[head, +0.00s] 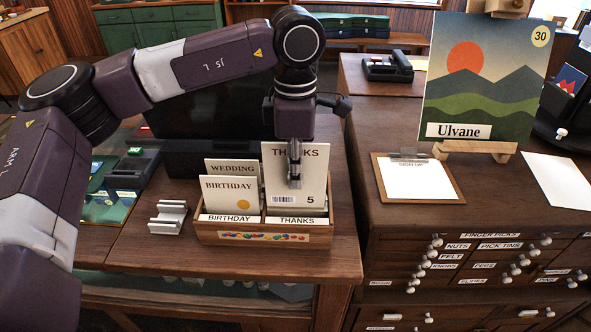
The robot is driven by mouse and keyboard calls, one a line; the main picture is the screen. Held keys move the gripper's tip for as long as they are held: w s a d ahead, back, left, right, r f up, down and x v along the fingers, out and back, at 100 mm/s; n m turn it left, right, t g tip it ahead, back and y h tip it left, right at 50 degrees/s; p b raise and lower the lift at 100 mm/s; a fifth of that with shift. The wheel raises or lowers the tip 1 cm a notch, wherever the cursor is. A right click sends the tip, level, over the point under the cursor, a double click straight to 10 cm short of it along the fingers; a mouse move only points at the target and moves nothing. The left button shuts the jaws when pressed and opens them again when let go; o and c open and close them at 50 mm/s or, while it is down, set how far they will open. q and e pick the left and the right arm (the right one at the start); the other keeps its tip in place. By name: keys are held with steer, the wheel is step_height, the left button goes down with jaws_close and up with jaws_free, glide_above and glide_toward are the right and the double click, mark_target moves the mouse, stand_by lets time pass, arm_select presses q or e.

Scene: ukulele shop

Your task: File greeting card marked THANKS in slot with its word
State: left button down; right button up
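The THANKS card (312,180), cream with a barcode and a "5", stands upright at the right front of a wooden card box (205,236). Its lower edge is hidden behind the THANKS slot label (294,220), so I cannot tell how deep it sits. My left gripper (295,178) comes down from above onto the card's top part. One finger lies against its front over the printed word, and the other is hidden behind; it looks shut on the card. My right gripper is out of view.
A BIRTHDAY card (227,196) and a WEDDING card (232,169) stand in the box's left side, above the BIRTHDAY label (229,218). A grey metal holder (168,217) lies left of the box. A clipboard (418,178) and a landscape picture (481,85) occupy the right cabinet.

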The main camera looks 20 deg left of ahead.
mark_target(296, 206)
arm_select(q)
steer(key=shift+f+b, duration=3.4)
steer(key=shift+f, duration=1.05)
steer(key=c, duration=2.1)
jaws_free()
steer(key=shift+r, duration=0.1)
